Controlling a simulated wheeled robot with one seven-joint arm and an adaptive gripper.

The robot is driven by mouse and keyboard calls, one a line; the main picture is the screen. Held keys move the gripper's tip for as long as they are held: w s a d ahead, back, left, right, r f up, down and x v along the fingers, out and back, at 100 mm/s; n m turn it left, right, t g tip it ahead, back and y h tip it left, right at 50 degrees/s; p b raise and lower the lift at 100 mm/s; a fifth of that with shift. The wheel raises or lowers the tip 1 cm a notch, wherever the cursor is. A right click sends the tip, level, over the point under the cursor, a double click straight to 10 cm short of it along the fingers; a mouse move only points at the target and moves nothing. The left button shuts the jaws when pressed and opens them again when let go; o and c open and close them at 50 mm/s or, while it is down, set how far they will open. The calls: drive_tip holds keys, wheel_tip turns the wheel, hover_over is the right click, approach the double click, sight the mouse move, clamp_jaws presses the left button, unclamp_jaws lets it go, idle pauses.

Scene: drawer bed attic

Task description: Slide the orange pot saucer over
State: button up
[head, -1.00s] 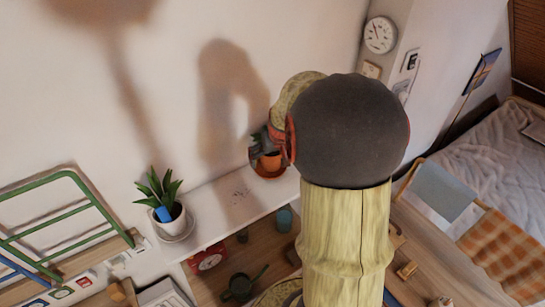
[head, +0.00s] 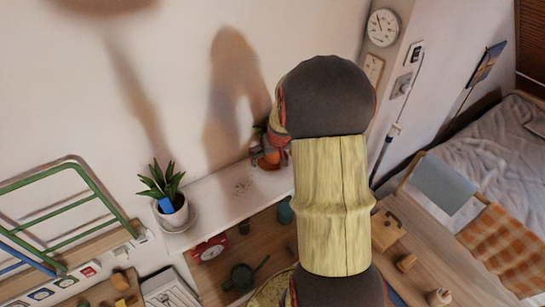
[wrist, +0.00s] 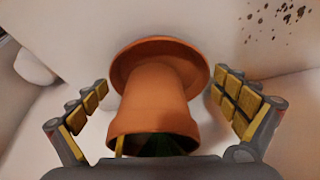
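The orange pot saucer (wrist: 198,62) shows in the wrist view as a round rim around the pot's base. The orange pot (wrist: 158,95) stands on it, its wide mouth toward my wrist, with dark green inside. My gripper (wrist: 160,84) is open, with a finger on each side of the pot and visible gaps between. In the head view the orange pot (head: 271,160) is at the right part of the white shelf, against the wall. My arm hides much of it, and the gripper is hardly seen there.
The white shelf (head: 215,193) is clear left of the pot except for dark specks (head: 241,186). A white-potted plant (head: 172,212) stands on a saucer at its left. Below are a red clock (head: 209,249) and a dark watering can (head: 242,277).

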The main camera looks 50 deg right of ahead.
drive_tip(key=c, duration=0.9)
drive_tip(key=shift+o, duration=0.2)
